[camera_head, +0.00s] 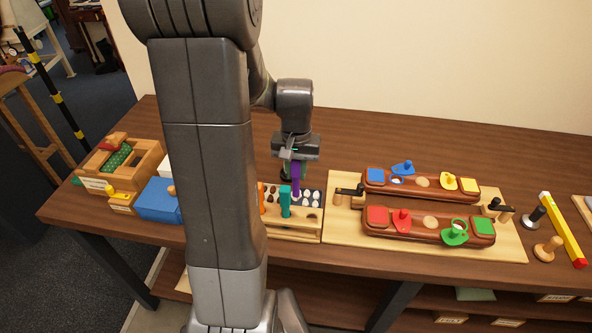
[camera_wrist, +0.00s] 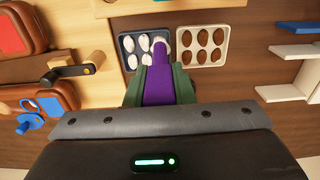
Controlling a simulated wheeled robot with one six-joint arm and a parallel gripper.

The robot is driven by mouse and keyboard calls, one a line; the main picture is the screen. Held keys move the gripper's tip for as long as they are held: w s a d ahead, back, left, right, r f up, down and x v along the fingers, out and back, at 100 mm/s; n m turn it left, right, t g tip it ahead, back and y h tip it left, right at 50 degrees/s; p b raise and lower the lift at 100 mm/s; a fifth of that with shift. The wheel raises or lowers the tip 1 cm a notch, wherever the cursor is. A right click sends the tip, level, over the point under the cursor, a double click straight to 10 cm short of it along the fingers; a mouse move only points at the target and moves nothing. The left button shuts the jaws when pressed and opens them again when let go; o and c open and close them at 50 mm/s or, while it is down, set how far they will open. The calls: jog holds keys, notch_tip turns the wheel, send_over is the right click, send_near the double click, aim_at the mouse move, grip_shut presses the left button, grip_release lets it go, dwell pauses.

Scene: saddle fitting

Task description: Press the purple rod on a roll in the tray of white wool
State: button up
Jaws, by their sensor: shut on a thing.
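My gripper (camera_head: 296,158) is shut on the purple rod (camera_head: 296,180) and holds it upright over the wool trays. I cannot tell whether the tip touches a roll. In the head view white rolls (camera_head: 306,195) show just right of the rod.
A tray of brown wool (camera_wrist: 203,63) lies close on the right in the wrist view. A teal rod (camera_head: 285,202) and an orange rod (camera_head: 262,199) stand near my gripper. A board with two red-brown saddles (camera_head: 420,183) is at right. A blue box (camera_head: 158,200) is at left.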

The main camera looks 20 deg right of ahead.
jog(key=shift+r+p, duration=1.65)
jog(key=shift+r, duration=0.7)
